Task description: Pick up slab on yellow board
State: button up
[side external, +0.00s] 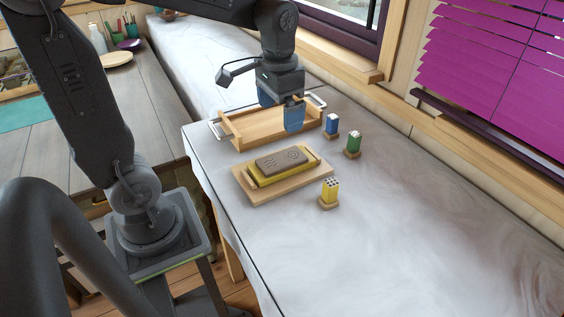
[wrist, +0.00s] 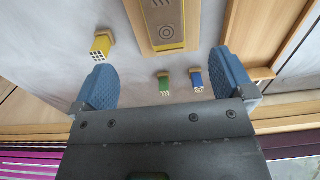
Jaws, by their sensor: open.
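A brown slab (side external: 281,160) with carved marks lies flat on a yellow board (side external: 261,179), which sits on a light wooden base (side external: 257,192) on the table. In the wrist view the slab (wrist: 163,14) shows at the top centre, cut off by the picture edge, with a bit of the yellow board (wrist: 168,45) below it. My gripper (side external: 294,115) is above the wooden tray, behind the slab and apart from it. In the wrist view my gripper (wrist: 165,85) has its two blue fingers wide apart with nothing between them.
A wooden tray (side external: 245,143) with metal handles stands behind the board. Yellow (side external: 330,190), green (side external: 353,142) and blue (side external: 332,124) blocks stand on small wooden bases to the right. The table's front right is clear. A window wall with a purple blind (side external: 490,60) borders the table.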

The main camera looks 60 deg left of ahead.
send_over(282, 159)
jog(key=f, duration=0.8)
jog(key=shift+s+d+f, duration=0.1)
jog(key=shift+s+f, duration=0.05)
jog(key=shift+s, duration=0.05)
jog(key=shift+w+f, duration=0.15)
jog(key=shift+f, duration=2.75)
jog(key=shift+c, duration=0.2)
jog(key=c, duration=1.1)
jog(key=shift+r, duration=0.15)
